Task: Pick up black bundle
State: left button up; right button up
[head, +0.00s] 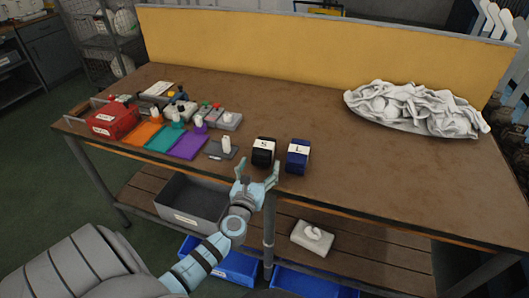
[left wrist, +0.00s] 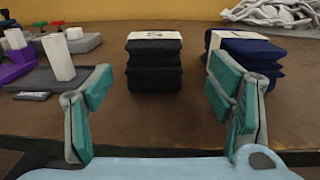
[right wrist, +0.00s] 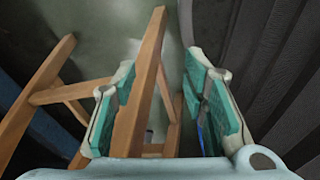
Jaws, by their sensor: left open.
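The black bundle (head: 263,154) is a folded stack with a white label band marked S, standing on the brown table near its front edge. In the left wrist view the black bundle (left wrist: 154,68) is centred ahead, between the fingers in the picture. My left gripper (head: 257,172) is open and empty at the table's front edge, just in front of the bundle and apart from it. My right gripper (right wrist: 160,105) shows only in the right wrist view. Its fingers are spread, away from the table top, with wooden bars behind or between them.
A navy bundle (head: 298,157) labelled L stands close to the right of the black one. A grey stand with a white block (head: 226,146) is to its left. Coloured cloths, a red box (head: 113,120) and bottles lie farther left. White cloth (head: 415,108) lies at right.

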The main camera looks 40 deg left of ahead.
aim_at(260, 157)
pick_arm(q)
jog(key=x, duration=0.5)
jog(key=shift+s+a+r, duration=0.15)
jog(key=shift+a+r, duration=0.1)
jog(key=shift+r, duration=0.05)
jog(key=shift+s, duration=0.1)
jog(key=c, duration=1.3)
jog(key=shift+r, duration=0.1)
jog(key=shift+r, duration=0.1)
